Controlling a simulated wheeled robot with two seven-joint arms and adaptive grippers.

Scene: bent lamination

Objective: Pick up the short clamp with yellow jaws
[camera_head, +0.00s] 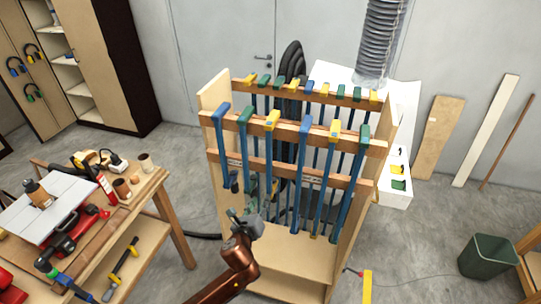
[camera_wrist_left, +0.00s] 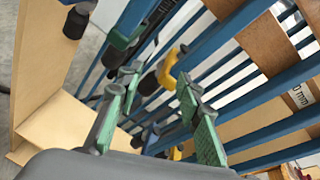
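In the head view, clamps hang in rows on the wooden rack, with blue bars and blue, green or yellow jaws. Yellow top jaws show at the front rail (camera_head: 272,120), and one further right (camera_head: 335,131). My left gripper (camera_head: 248,212) is in front of the rack, below the front top rail. In the left wrist view my left gripper (camera_wrist_left: 155,85) is open, its green-padded fingers apart. A yellow jaw (camera_wrist_left: 170,68) shows beyond and between the fingertips; I cannot tell whether it touches them or how long its clamp is. My right gripper is not in view.
The wooden rack (camera_head: 214,95) has side panels and cross rails close around the gripper. Neighbouring blue bars and a green jaw (camera_wrist_left: 125,35) are near the fingers. A workbench (camera_head: 150,190) with tools stands at left, a green bin (camera_head: 487,257) at right.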

